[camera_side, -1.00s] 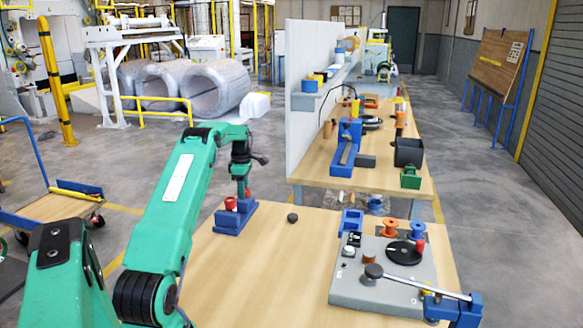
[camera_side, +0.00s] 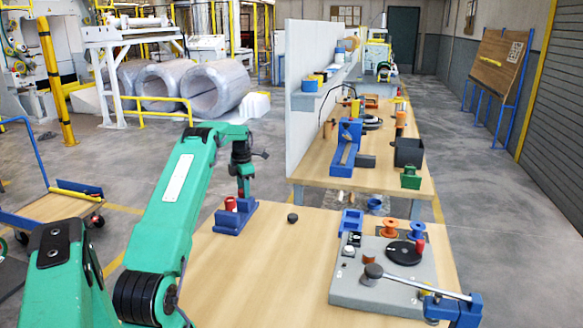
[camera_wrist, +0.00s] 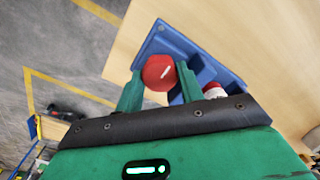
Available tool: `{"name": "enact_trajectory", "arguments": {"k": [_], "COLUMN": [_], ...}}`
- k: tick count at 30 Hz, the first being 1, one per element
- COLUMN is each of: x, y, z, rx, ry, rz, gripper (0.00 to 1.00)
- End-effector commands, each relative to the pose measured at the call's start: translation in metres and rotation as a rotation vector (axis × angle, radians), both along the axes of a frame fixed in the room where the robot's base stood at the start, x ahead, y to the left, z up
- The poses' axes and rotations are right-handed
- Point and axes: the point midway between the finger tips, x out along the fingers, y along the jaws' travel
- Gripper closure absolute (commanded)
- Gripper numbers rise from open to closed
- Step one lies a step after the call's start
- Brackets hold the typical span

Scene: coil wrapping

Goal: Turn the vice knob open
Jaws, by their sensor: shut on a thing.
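A blue vice (camera_side: 228,222) stands near the far left edge of the near table. My gripper (camera_wrist: 158,85) is shut on this knob, one green finger on each side. In the side view my gripper (camera_side: 244,192) points down at the right part of the vice and largely hides the knob. A second red piece (camera_side: 230,203) stands on the vice to the left; it also shows in the wrist view (camera_wrist: 214,90).
A small dark knob-like piece (camera_side: 292,218) lies right of the vice. A grey panel (camera_side: 350,288) with a lever, black disc and spools fills the table's right side. The table middle is bare. A second bench (camera_side: 310,165) stands behind.

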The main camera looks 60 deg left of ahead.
Motion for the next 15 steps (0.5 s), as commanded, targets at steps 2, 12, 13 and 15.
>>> {"name": "enact_trajectory", "arguments": {"k": [2,12,13,15], "x": [-0.0002,-0.0002,-0.0002,-0.0002], "y": [0.0001,0.0001,0.0001,0.0001], "z": [0.0018,0.0018,0.0017,0.0013], "rx": [0.0,0.0,0.0,0.0], "ry": [0.0,0.0,0.0,0.0], "rz": [0.006,0.005,0.005,0.005], "gripper": [0.85,0.53,0.47,0.41]}}
